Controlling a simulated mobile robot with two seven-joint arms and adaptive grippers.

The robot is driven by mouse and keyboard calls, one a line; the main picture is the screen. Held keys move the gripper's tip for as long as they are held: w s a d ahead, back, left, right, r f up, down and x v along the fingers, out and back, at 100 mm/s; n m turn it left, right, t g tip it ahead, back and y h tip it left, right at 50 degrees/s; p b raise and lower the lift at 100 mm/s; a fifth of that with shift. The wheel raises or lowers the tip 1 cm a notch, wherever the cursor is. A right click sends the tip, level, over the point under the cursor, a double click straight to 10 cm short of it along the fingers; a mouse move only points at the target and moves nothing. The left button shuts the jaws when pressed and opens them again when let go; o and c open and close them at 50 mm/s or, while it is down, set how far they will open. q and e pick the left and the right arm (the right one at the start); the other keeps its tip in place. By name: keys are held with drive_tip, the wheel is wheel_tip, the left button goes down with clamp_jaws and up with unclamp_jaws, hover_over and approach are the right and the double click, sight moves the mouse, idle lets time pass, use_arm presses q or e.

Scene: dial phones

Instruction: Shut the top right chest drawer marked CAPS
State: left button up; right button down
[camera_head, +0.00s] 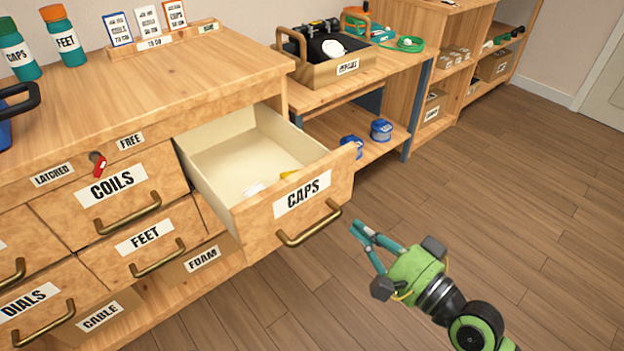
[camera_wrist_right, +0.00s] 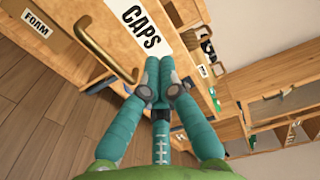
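The top right drawer (camera_head: 318,194), marked CAPS, stands pulled well out of the wooden chest (camera_head: 150,90). Its front carries a brass bar handle (camera_head: 309,225), which also shows in the right wrist view (camera_wrist_right: 100,45). Inside lie a white piece and a small yellow piece (camera_head: 288,174). My right gripper (camera_head: 358,230), green with teal fingers, is just right of the drawer front, beyond the handle's right end. In the right wrist view its fingertips (camera_wrist_right: 161,62) are together and empty, near the CAPS label. I cannot tell whether they touch the front. My left gripper is out of view.
The COILS drawer (camera_head: 116,193) and FEET drawer (camera_head: 147,240) are shut. A red latch (camera_head: 99,166) sits between LATCHED and FREE labels. Bottles and cards stand on the chest top. A bench with a wooden carrier (camera_head: 335,72) is behind the drawer. The floor at right is clear.

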approach(302, 180)
drive_tip(key=b+x, duration=0.1)
drive_tip(key=x, duration=0.5)
drive_tip(key=shift+w, duration=0.1)
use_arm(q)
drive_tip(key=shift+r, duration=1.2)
use_arm(e)
drive_tip(key=shift+w+a, duration=0.3)
drive_tip(key=shift+w, duration=0.05)
